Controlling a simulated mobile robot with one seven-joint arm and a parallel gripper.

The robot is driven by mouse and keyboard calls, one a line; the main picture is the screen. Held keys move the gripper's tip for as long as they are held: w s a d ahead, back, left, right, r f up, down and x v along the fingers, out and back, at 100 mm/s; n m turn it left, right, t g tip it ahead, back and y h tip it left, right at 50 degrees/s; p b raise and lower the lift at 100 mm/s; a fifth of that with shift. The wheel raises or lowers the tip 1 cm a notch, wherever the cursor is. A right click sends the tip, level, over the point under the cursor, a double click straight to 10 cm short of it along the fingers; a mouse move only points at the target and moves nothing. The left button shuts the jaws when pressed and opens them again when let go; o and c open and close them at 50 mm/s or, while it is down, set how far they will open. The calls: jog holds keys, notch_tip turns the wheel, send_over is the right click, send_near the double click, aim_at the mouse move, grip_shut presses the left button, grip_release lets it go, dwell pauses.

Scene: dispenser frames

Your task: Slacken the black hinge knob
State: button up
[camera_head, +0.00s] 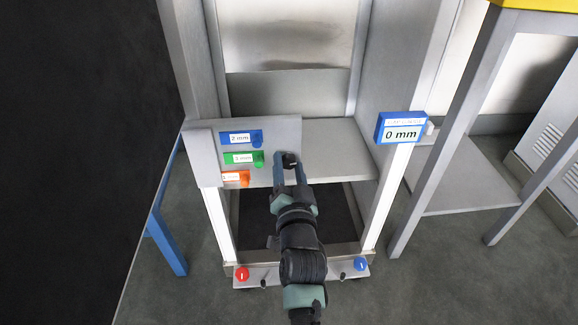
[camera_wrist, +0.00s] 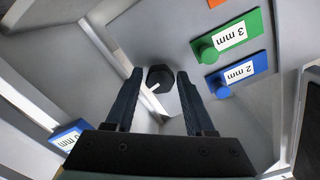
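The black hinge knob (camera_head: 291,160) is a dark, faceted knob with a white mark, on the grey hinged panel (camera_head: 285,133) near its lower right corner. In the wrist view the knob (camera_wrist: 158,74) sits ahead, between the two fingertips. My gripper (camera_head: 287,159) reaches up to the panel with its fingers apart, one on each side of the knob. In the wrist view the gripper (camera_wrist: 159,77) shows a small gap on both sides of the knob. How deep the fingertips reach along the knob is hard to tell.
Blue 2 mm (camera_head: 241,138), green 3 mm (camera_head: 243,158) and orange (camera_head: 236,177) tags with knobs sit left on the panel. A blue 0 mm display (camera_head: 401,128) is on the right post. Red (camera_head: 242,274) and blue (camera_head: 361,264) knobs are on the lower bar.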

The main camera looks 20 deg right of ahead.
jog(key=shift+o, duration=1.1)
jog(key=p+v, duration=0.4)
jog(key=v, duration=0.9)
jog(key=shift+p, duration=0.3)
jog(key=shift+r, duration=0.1)
